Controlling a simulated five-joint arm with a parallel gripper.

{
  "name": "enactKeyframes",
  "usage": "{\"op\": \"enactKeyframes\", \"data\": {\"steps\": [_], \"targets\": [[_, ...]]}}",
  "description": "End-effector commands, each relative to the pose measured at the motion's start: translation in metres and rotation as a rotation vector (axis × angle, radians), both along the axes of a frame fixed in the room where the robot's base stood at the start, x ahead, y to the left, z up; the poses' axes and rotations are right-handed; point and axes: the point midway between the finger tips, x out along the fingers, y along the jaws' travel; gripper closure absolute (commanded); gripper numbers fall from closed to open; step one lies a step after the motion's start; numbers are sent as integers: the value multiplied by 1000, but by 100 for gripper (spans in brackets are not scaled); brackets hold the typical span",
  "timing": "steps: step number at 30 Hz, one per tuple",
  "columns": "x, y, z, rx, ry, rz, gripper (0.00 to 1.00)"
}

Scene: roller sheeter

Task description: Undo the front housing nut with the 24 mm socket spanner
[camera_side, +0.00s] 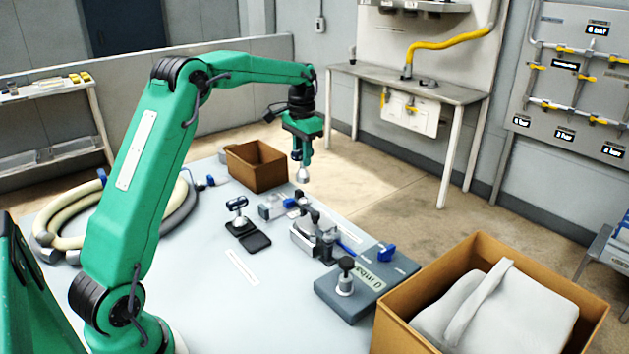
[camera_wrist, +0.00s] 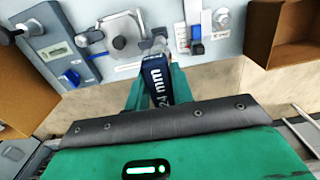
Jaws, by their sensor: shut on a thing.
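My gripper (camera_side: 301,154) points down above the far part of the table in the side view. It is shut on the socket spanner, whose dark blue handle (camera_wrist: 155,80) reads "24 mm" between the green jaws in the wrist view. The spanner's silver lower end (camera_side: 303,174) hangs in the air, clear of the table. The metal housing (camera_side: 305,240) stands on the table, nearer the side camera than the spanner. In the wrist view its round plate (camera_wrist: 121,38) lies left of the spanner. I cannot tell which part is the front nut.
A grey-blue block with a knob (camera_side: 345,290) stands beside the housing. A small open carton (camera_side: 257,165) is behind. A large carton (camera_side: 393,335) with a white bag is front right. A small stand (camera_side: 238,218) and coiled hoses (camera_side: 178,215) lie left.

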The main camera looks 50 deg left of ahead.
Motion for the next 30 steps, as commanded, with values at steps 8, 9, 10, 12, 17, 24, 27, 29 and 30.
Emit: {"op": "enactKeyframes", "data": {"steps": [8, 9, 10, 12, 17, 24, 27, 29, 30], "targets": [[1, 0, 0, 0, -1, 0, 100], [1, 0, -1, 0, -1, 0, 100], [1, 0, -1, 0, 0, 0, 100], [1, 0, -4, 0, 0, 0, 100], [1, 0, -12, 0, 0, 0, 100], [1, 0, -29, 0, 0, 0, 100], [1, 0, -35, 0, 0, 0, 100], [1, 0, -38, 0, 0, 0, 100], [1, 0, -40, 0, 0, 0, 100]]}}
